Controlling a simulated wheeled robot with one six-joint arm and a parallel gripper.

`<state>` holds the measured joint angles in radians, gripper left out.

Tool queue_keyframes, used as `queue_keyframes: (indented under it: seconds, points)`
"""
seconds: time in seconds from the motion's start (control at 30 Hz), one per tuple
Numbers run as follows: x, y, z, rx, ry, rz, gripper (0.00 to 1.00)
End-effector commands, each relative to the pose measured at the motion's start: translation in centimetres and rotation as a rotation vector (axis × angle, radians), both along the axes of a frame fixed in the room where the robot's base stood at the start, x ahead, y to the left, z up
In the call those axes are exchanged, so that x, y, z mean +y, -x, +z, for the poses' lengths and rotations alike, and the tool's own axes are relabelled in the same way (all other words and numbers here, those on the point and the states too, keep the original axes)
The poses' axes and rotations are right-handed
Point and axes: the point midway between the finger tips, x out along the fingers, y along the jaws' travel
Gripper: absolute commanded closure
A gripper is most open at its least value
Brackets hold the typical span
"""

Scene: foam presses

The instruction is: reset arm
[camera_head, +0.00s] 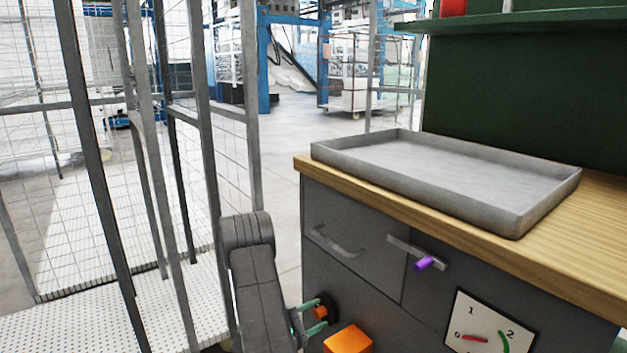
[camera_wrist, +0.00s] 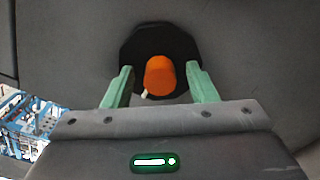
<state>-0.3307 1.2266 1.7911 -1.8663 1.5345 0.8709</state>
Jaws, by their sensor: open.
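My gripper (camera_head: 314,322) is at the lower middle of the head view, low in front of the grey cabinet. Its two green fingers are apart. In the wrist view my gripper (camera_wrist: 158,88) has an orange knob (camera_wrist: 160,75) on a black round base between and beyond its fingers. I cannot tell whether the fingers touch the knob. The same orange knob (camera_head: 321,312) shows small at the fingertips in the head view. My dark arm stands upright left of the cabinet.
A grey tray (camera_head: 440,172), empty, lies on the wooden worktop (camera_head: 590,232). Below are a drawer handle (camera_head: 338,243), a purple piece (camera_head: 424,264) on another handle, a dial plate (camera_head: 486,331) and an orange block (camera_head: 348,340). A mesh fence (camera_head: 203,150) stands close on the left.

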Motion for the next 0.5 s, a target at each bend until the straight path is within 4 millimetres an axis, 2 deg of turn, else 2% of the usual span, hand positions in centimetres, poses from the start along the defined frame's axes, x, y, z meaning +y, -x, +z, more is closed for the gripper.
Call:
queue_keyframes:
  seconds: [0.5]
  points:
    - [0.06, -0.08, 0.09, 0.329, 0.239, 0.0, 0.48]
